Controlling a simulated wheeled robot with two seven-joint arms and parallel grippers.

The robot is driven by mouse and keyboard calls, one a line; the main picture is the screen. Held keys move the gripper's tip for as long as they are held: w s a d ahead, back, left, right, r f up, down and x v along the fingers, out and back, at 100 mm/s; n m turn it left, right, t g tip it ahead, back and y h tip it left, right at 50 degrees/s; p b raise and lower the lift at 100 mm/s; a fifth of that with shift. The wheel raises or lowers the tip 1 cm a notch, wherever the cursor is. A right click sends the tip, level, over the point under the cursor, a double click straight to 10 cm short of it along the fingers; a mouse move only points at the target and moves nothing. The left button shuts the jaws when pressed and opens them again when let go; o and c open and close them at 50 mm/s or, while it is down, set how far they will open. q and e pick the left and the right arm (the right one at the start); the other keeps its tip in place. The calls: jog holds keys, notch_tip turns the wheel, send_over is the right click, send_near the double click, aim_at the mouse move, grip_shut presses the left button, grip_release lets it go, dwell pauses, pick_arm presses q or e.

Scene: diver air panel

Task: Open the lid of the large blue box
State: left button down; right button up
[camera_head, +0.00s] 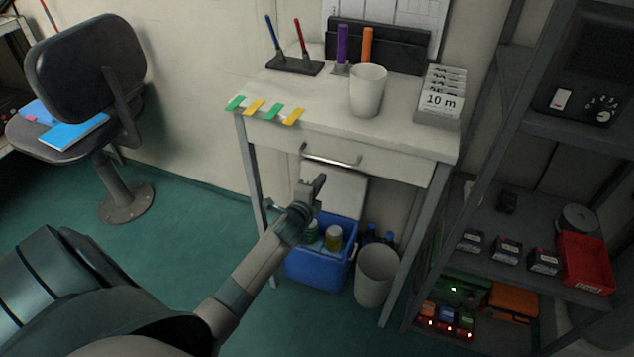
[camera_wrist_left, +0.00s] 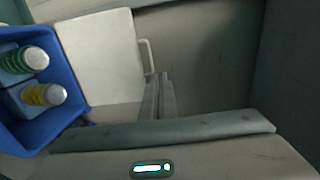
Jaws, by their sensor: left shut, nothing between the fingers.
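The large blue box (camera_head: 312,270) stands on the floor under the small desk. Its white lid (camera_head: 343,192) is raised and stands roughly upright at the back, so the inside shows. Bottles with green and yellow parts are inside. The box (camera_wrist_left: 75,108) is at the left of the left wrist view, with the lid (camera_wrist_left: 100,62) and its pale handle (camera_wrist_left: 147,56) beside it. My left gripper (camera_head: 318,184) is shut and empty in front of the lid. Its fingers (camera_wrist_left: 158,80) appear close to the handle's lower end; I cannot tell if they touch. My right gripper is out of view.
The desk (camera_head: 400,143) with a drawer handle (camera_head: 331,161) is just above my gripper. A waste bin (camera_head: 376,275) stands right of the box, and a metal shelf (camera_head: 540,265) farther right. A chair (camera_head: 85,85) is at left. Green floor lies open between.

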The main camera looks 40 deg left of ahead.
pick_arm(q)
jog(key=shift+v, duration=1.05)
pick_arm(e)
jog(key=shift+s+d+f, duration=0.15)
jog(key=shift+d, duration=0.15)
pick_arm(q)
jog(key=shift+r, duration=0.15)
